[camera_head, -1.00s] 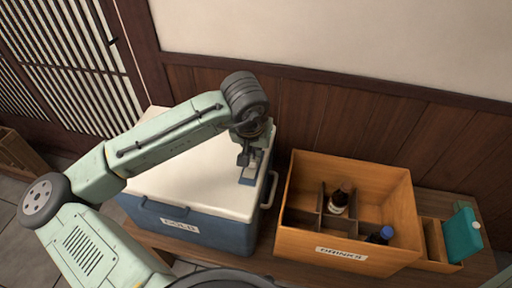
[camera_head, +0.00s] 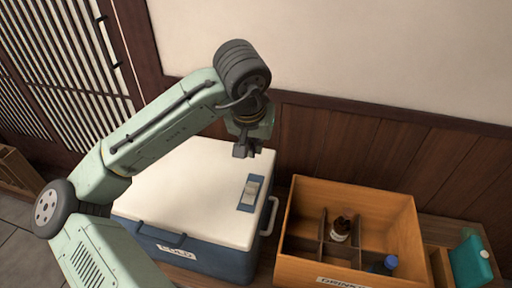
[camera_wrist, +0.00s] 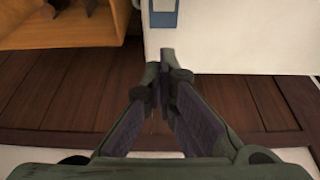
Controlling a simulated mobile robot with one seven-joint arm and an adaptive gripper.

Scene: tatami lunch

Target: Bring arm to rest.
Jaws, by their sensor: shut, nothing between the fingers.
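My gripper (camera_head: 243,151) hangs above the back right part of the cooler's white lid, with clear space under it. In the wrist view my gripper (camera_wrist: 165,75) has its fingers together with nothing between them. The blue cooler (camera_head: 205,258) with its white lid stands shut below my arm. A blue and grey latch (camera_head: 249,193) sits on the lid near its right edge; it also shows at the top of the wrist view (camera_wrist: 164,15).
A wooden drinks crate (camera_head: 350,196) with dividers stands right of the cooler and holds a brown bottle (camera_head: 340,229) and a blue-capped bottle (camera_head: 386,264). A teal item (camera_head: 470,262) is further right. The wood-panelled wall (camera_head: 350,145) is close behind.

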